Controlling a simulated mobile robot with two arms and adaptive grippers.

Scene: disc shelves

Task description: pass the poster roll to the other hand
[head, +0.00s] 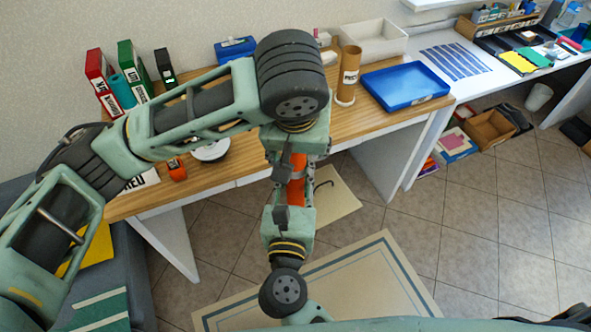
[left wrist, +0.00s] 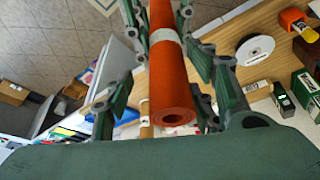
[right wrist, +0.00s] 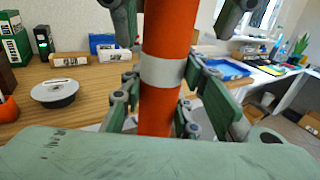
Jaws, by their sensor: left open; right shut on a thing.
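The orange poster roll (head: 296,188) with a pale band is held between my two grippers, which face each other over the floor in front of the desk. My right gripper (head: 291,206) is below and shut on the roll. My left gripper (head: 298,166) is above and open, its fingers on either side of the roll. In the left wrist view the roll (left wrist: 170,75) runs between the open fingers, its hollow end towards the palm. In the right wrist view the roll (right wrist: 165,70) stands upright between the fingers. Whether the left fingers touch it is unclear.
The wooden desk (head: 380,125) behind holds a blue tray (head: 405,84), a brown tube (head: 348,75), a white box (head: 370,42) and several binders (head: 125,75). A white disc (head: 211,151) lies near the desk's front edge. A rug (head: 340,285) covers the floor below.

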